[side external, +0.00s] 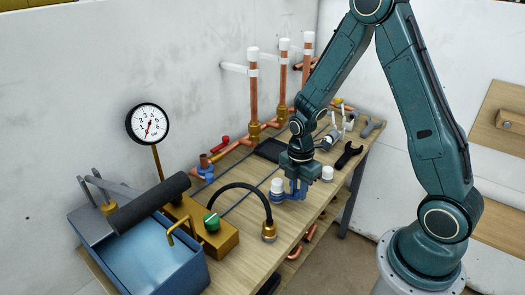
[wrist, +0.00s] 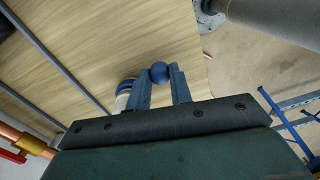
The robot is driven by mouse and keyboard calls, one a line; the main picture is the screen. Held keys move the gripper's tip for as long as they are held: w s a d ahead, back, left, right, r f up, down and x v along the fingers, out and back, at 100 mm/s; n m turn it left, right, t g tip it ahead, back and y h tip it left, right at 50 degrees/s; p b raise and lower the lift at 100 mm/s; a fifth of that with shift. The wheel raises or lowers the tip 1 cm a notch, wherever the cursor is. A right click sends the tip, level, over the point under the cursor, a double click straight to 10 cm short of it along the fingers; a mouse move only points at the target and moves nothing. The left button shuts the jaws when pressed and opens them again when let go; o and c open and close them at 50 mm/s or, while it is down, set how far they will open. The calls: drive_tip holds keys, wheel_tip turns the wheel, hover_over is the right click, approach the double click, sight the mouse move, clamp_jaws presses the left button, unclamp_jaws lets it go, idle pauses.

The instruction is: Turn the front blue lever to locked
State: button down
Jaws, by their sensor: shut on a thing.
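My gripper (side external: 297,190) reaches down to the bench top. In the wrist view its two blue fingers (wrist: 161,80) are closed on the round blue knob (wrist: 159,72) of the front blue lever. Beside the left finger is a white-and-blue round body (wrist: 125,94), partly hidden by the finger. In the side view this white-capped blue body (side external: 277,186) stands just left of my gripper. The lever itself is mostly hidden by the fingers, so its angle cannot be told.
A white cap (side external: 327,173) and a black wrench (side external: 348,155) lie right of my gripper.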

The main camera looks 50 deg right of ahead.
sight(297, 191)
drive_tip(key=shift+w+d+n, duration=0.15)
drive_tip(key=shift+d+n, duration=0.05)
drive_tip(key=shift+n, duration=0.3)
drive_tip(key=shift+d, duration=0.1)
drive_tip(key=c, duration=1.3)
unclamp_jaws()
drive_tip(key=shift+o, duration=0.2)
wheel_tip(297, 191, up, 14)
drive_tip(key=shift+w, duration=0.3)
